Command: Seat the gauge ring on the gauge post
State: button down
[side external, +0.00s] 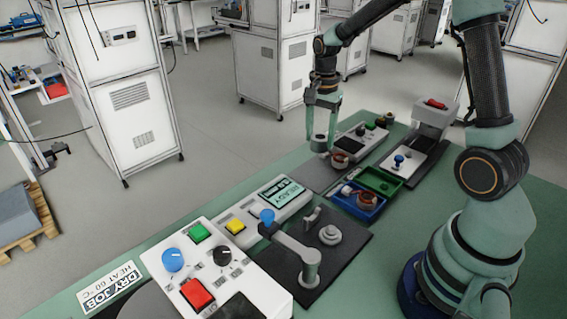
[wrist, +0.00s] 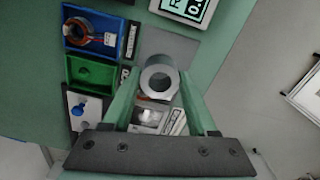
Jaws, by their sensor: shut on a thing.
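My gripper (wrist: 158,88) is shut on a grey metal gauge ring (wrist: 159,66), which sits between the fingertips in the wrist view with its opening facing the camera. In the side external view my gripper (side external: 320,148) points down near the far end of the green bench; the ring is too small to make out there. No post shows clearly apart from the ring, and the ring's height above the dark grey pad (wrist: 182,45) is unclear.
A blue bin (wrist: 67,42) holds a copper-wound part, with a green bin (wrist: 90,73) beside it. A READY display (side external: 284,194) and a lever fixture (side external: 300,250) stand nearer the camera.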

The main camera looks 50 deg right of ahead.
notch_tip(320, 180, up, 9)
send_over(331, 228)
jog(key=shift+f, duration=6.75)
jog(key=shift+f, duration=1.6)
jog(key=shift+c, duration=0.6)
grip_release()
